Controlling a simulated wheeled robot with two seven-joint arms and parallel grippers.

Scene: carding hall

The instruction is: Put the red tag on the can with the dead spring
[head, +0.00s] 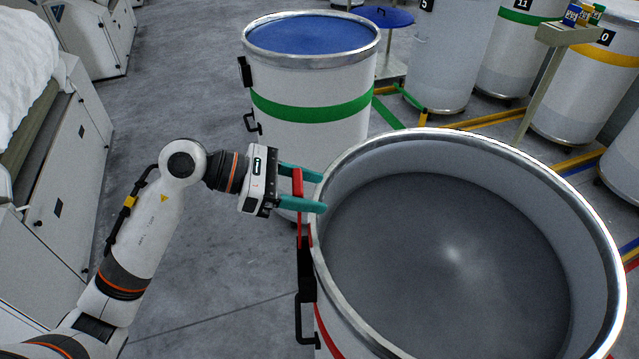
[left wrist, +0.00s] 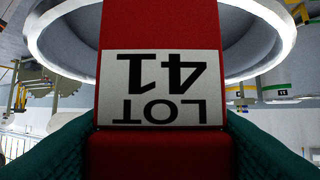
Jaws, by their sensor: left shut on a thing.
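The red tag (head: 298,187) is between the teal fingers of my left gripper (head: 318,191), which is shut on it. The wrist view shows the red tag (left wrist: 158,150) close up, with an upside-down white label reading LOT 41. The tag is upright at the left rim of the near can (head: 590,225); its lower end meets the rim above a black bracket, but I cannot tell whether it is seated. This can has a red band, and its grey plate (head: 400,260) lies well below the rim. My right gripper is not in view.
A can with a green band (head: 315,108) stands behind, its blue plate (head: 310,35) near the rim. Several numbered cans (head: 440,60) stand at the back right, near a post with small coloured boxes (head: 575,15). White machine cabinets (head: 70,150) line the left. Grey floor (head: 200,260) lies between.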

